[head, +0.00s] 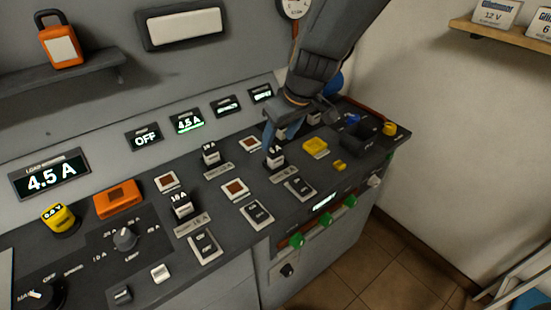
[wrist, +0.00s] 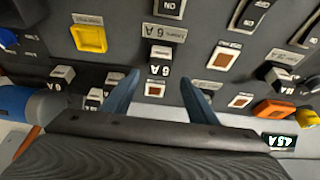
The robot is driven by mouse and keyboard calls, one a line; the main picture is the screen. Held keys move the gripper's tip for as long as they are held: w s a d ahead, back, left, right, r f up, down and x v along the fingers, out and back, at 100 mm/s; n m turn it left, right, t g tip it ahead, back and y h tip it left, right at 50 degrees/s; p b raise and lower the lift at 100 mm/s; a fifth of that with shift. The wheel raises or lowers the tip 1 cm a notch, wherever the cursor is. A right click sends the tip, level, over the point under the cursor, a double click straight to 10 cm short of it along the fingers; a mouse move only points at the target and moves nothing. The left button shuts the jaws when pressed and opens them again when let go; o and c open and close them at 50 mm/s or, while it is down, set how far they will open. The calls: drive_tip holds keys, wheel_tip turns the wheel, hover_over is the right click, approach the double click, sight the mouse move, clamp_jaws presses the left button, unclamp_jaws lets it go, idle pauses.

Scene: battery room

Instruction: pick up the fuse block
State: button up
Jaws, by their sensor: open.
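Several fuse blocks with white tops and dark bodies stand on the sloped dark console. One marked 6 A (head: 275,157) is just below my gripper (head: 280,138) in the head view. In the wrist view, this 6 A block (wrist: 160,62) sits just beyond and between the tips of my gripper (wrist: 160,78). The blue fingers are apart with nothing held between them. Another block, marked 16 A (head: 181,205), stands nearer on the left, and one more (head: 210,154) stands behind it.
A yellow square button (head: 315,147) is right of the 6 A block. White-framed red indicators (head: 235,190) and rocker switches (head: 257,214) lie close around. An orange box (head: 118,199) and a yellow knob (head: 59,218) stand at left. Green knobs (head: 326,220) line the front edge.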

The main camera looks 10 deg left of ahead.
sight(276, 149)
drive_tip(key=shift+d+p+x, duration=0.1)
drive_tip(key=shift+p+x, duration=0.2)
drive_tip(key=shift+x, duration=1.35)
drive_tip(key=shift+d+p+x, duration=0.15)
drive_tip(key=shift+p+x, duration=0.1)
drive_tip(key=shift+x, duration=1.35)
drive_tip(key=shift+s+f, duration=0.1)
drive_tip(key=c, duration=1.2)
